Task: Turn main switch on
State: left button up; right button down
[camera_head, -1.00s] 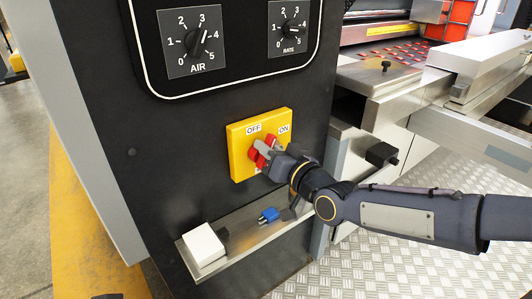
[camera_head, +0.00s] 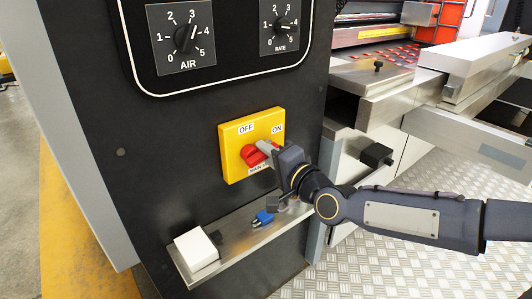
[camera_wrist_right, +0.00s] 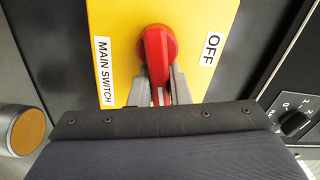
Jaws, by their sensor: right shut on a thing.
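The main switch is a red rotary handle (camera_head: 251,156) on a yellow plate (camera_head: 232,134) on the black machine panel. The plate has OFF at its upper left, ON at its upper right and a partly covered MAIN SWITCH label below. My right gripper (camera_head: 266,147) comes in from the right and is shut on the handle. In the right wrist view the red handle (camera_wrist_right: 155,60) points down between the two grey fingers (camera_wrist_right: 158,90). OFF shows at right there, and ON is hidden. My left gripper is not in view.
AIR (camera_head: 184,38) and RATE (camera_head: 281,24) dials sit above the switch. A metal ledge (camera_head: 235,244) below holds a white block (camera_head: 195,248) and a small blue item (camera_head: 263,218). A metal rail (camera_head: 470,135) is at right.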

jog(key=shift+s+a+f+m, duration=0.15)
jog(key=shift+f+m, duration=0.35)
jog(key=shift+m, duration=0.7)
jog(key=c, duration=1.4)
grip_release()
jog(key=shift+r, duration=0.1)
jog(key=shift+o, duration=0.2)
jog(key=shift+d, duration=0.2)
jog(key=p+v, duration=0.2)
jog(key=v, duration=0.5)
jog(key=shift+s, duration=0.25)
jog(key=shift+d, duration=0.15)
